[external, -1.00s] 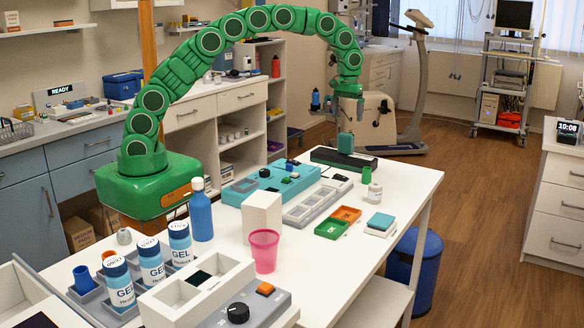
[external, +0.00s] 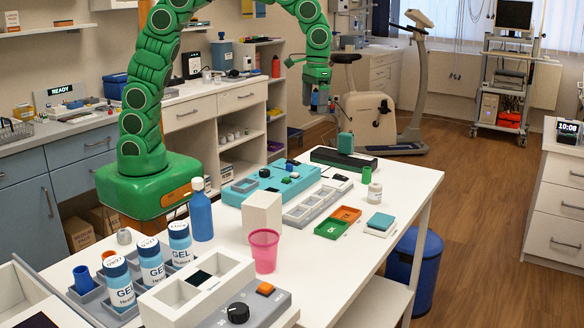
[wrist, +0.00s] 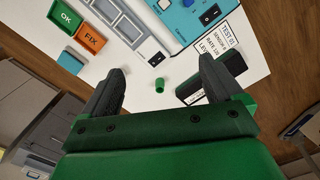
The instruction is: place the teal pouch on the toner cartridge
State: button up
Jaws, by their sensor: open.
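The toner cartridge (external: 328,157) is a long black block lying near the far edge of the white table. The teal pouch (external: 346,143) stands upright on top of it, towards its right half. My gripper (external: 320,106) is open and empty, above the cartridge and up to the left of the pouch, with a clear gap between them. In the wrist view my gripper's fingers (wrist: 162,68) are spread apart.
A small green cylinder (external: 367,175) stands near a white jar (external: 375,193) by the cartridge. A teal device (external: 270,181) lies left of it. Green (external: 332,229) and orange (external: 345,214) trays and a flat teal pad (external: 380,221) lie nearer the front.

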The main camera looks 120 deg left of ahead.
jog(key=s+d+r+m+g, duration=0.1)
jog(key=s+d+m, duration=0.3)
jog(key=s+d, duration=0.75)
jog(key=s+d+r+m, duration=0.2)
jog(key=s+d+m, duration=0.2)
jog(key=s+d, duration=0.7)
jog(key=s+d+f+m, duration=0.3)
jog(key=s+d, duration=0.5)
jog(key=shift+s+m, duration=0.25)
jog(key=shift+m, duration=0.05)
